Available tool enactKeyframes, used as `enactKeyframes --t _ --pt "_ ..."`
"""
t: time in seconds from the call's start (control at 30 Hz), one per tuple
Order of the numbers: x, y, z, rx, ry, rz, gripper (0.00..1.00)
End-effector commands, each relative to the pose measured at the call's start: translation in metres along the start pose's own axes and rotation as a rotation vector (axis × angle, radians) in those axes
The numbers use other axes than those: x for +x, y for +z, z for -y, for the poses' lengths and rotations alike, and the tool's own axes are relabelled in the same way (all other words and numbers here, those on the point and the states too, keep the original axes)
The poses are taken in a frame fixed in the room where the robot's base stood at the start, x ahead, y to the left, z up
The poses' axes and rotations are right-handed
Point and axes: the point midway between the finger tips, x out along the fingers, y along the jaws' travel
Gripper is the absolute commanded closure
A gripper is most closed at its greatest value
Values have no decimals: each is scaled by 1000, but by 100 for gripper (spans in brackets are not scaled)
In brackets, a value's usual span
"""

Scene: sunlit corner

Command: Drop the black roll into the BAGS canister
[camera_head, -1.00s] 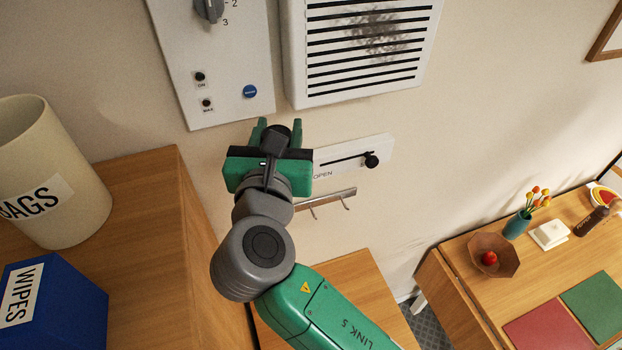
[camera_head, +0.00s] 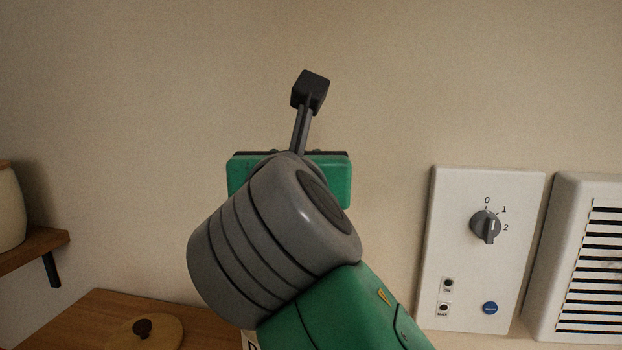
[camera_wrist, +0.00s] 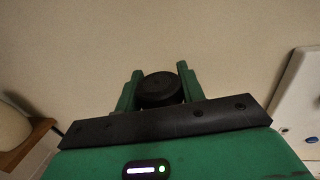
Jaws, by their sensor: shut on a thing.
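The black roll (camera_wrist: 160,88) is between the two green fingers of my gripper (camera_wrist: 159,72) in the wrist view, and the fingers are shut on it. In the head view my gripper's green body (camera_head: 335,180) is raised in front of the wall, and it hides the fingers and the roll. No BAGS label shows in either current view. A cream rounded vessel (camera_head: 10,208) is cut off at the left edge of the head view, and I cannot tell whether it is the BAGS canister.
The cream vessel stands on a bracketed wooden wall shelf (camera_head: 35,245). A round wooden lid with a dark knob (camera_head: 150,338) shows low on a wooden top (camera_head: 95,305). A dial panel (camera_head: 485,260) and a slatted vent (camera_head: 590,265) are right. The wall around my gripper is bare.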

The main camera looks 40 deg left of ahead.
Motion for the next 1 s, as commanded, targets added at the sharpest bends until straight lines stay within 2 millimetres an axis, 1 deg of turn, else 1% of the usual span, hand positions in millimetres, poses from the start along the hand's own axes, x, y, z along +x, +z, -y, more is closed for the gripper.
enactKeyframes --t 0.07,0.3,0.43,0.6,0.8,0.83,0.93,0.97,1.0 --pt "0 -7 0 2 1 -2 86" --pt "0 -40 0 3 0 -1 86" --pt "0 -53 0 1 0 -1 86" --pt "0 -60 0 0 -1 0 86" --pt "0 -60 0 0 -1 0 86" --pt "0 -60 0 0 -1 0 59" --pt "0 -60 0 0 -1 0 40" --pt "0 -60 0 0 -1 0 36" --pt "0 -60 0 0 -1 0 36"
